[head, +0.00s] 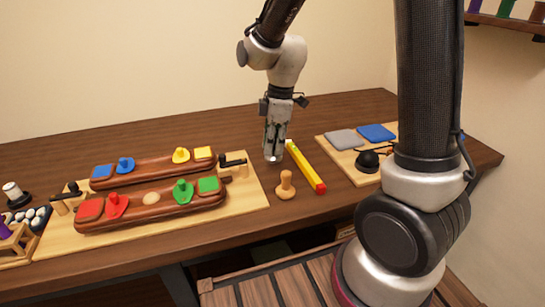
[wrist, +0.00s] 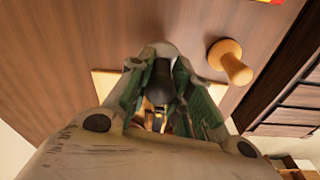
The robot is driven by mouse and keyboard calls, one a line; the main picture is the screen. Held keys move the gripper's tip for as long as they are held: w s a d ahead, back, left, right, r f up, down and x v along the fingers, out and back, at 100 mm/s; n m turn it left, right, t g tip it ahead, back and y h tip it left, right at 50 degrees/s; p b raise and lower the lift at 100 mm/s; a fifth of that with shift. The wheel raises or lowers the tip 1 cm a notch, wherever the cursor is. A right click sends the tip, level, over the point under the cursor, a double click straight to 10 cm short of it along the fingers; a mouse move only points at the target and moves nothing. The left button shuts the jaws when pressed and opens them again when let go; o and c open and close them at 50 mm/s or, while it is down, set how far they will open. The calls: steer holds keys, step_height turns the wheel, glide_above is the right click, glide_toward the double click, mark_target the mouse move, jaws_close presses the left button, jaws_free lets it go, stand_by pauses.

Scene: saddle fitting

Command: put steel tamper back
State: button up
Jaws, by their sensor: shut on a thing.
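My gripper (head: 274,148) points down over the table, right of the long wooden board. It is shut on the steel tamper, whose pale metal end (head: 273,158) shows below the fingertips in the head view. In the wrist view the tamper (wrist: 159,82) is a dark grey shape between the green-lined fingers (wrist: 165,105). The fingers hide much of it. I cannot tell whether its lower end touches the table.
A wooden tamper (head: 285,185) stands close in front; it also shows in the wrist view (wrist: 231,62). A yellow-red bar (head: 307,168) lies right of my gripper. The long board (head: 255,190) carries two brown rails (head: 150,205) with coloured pieces. Another board (head: 350,170) holds pads.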

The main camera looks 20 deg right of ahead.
mark_target(273, 153)
steer(key=shift+f, duration=2.1)
steer(key=shift+f, duration=0.1)
steer(key=o, duration=0.9)
steer(key=shift+c, duration=0.2)
step_height(273, 153, up, 12)
steer(key=d, duration=0.1)
steer(key=s+d+r+m+t, duration=0.1)
steer(key=s+d+r+m, duration=0.1)
steer(key=s+d+m, duration=0.2)
steer(key=s+d+r+m+t+h, duration=0.1)
steer(key=s+d+r+m, duration=0.2)
steer(key=s+d+m, duration=0.2)
steer(key=s+d+r+m+t, duration=0.2)
steer(key=s+d+m, duration=0.3)
steer(key=s, duration=0.5)
steer(key=shift+r+m, duration=0.75)
steer(key=shift+m, duration=0.15)
